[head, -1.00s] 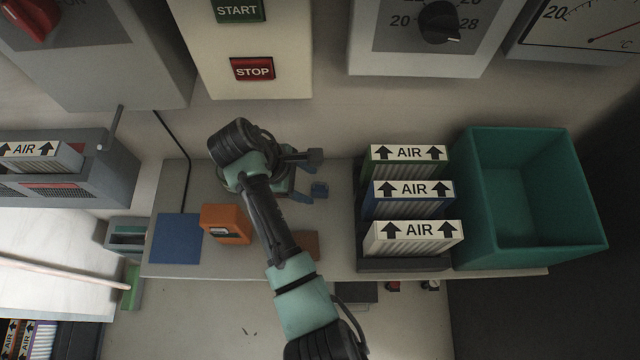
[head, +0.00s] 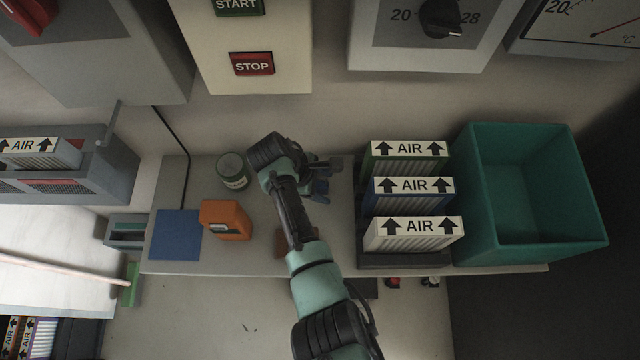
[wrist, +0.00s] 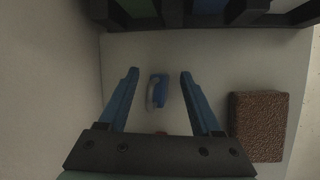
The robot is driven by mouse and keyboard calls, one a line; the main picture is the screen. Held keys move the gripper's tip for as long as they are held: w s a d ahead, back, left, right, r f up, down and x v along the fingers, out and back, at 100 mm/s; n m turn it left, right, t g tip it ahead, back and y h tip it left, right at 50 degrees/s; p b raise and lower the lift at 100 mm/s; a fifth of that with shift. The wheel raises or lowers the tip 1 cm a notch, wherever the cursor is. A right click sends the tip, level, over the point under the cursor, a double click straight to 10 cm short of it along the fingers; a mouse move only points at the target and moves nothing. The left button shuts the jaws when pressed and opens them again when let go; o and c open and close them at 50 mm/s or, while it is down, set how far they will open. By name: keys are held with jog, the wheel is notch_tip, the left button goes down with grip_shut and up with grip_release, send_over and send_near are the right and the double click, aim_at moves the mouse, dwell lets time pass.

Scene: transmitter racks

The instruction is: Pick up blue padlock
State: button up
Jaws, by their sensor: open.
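The blue padlock (wrist: 162,90) lies on the bench with its pale shackle toward the left in the wrist view. My gripper (wrist: 159,73) is open, with one blue finger on each side of the padlock and a visible gap on both sides. Nothing is held. In the head view my gripper (head: 324,181) is over the bench, left of the filter rack, and it largely hides the padlock there. How high the fingers are above the bench is hard to tell.
A rack of AIR filters (head: 410,233) and a teal bin (head: 585,235) stand right of my gripper. A can (head: 233,172), an orange device (head: 226,220) and a blue mat (head: 175,235) are left. A brown block (wrist: 258,126) lies close by.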

aim_at(324, 187)
jog(key=shift+c, duration=0.2)
grip_shut()
jog(key=shift+r, duration=0.1)
jog(key=shift+s+r, duration=0.15)
jog(key=shift+r, duration=0.3)
notch_tip(324, 187, up, 5)
jog(key=shift+r, duration=0.1)
jog(key=s+b, duration=0.1)
jog(key=s, duration=1.8)
jog(key=shift+s+r, duration=0.35)
